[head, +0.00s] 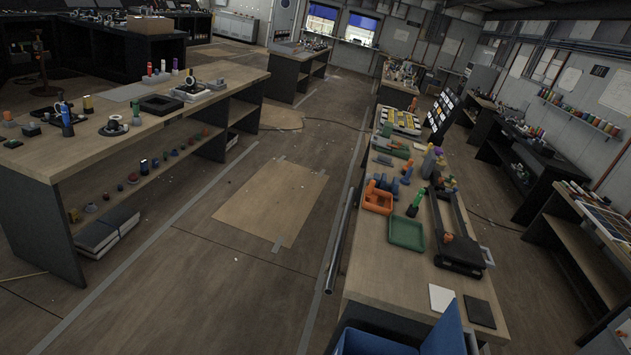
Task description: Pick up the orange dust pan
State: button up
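An orange, open-topped, tray-like thing (378,199) sits on the long right-hand bench (375,270), near its left edge. It is the largest orange thing in view and may be the dust pan, but it is too small to be sure of its shape. Small blue and orange items stand in or just behind it. A green tray (407,233) lies just in front of it to the right. A green bottle (415,203) stands to its right. My gripper does not show in the head view, so what it holds cannot be seen.
A black frame-like thing (462,249) lies right of the green tray. A metal pipe (341,240) runs along the bench's left side. A blue bin-like thing (375,343) is at the bottom edge. Open floor (225,275) lies between this bench and the left bench (105,148).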

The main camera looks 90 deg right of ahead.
aim_at(380, 194)
jog(key=i+z, duration=0.85)
jog(key=i, duration=0.2)
jog(key=i+j+z, duration=0.45)
jog(key=i+l+z, duration=0.3)
jog(key=z, duration=0.15)
jog(key=i+l+z, duration=0.15)
jog(key=i+z, duration=0.55)
jog(key=z, duration=0.15)
jog(key=i+z, duration=0.4)
jog(key=i+j+z, duration=0.25)
jog(key=z, duration=0.2)
jog(key=i+j+z, duration=0.1)
jog(key=i+z, duration=0.2)
jog(key=i, duration=1.35)
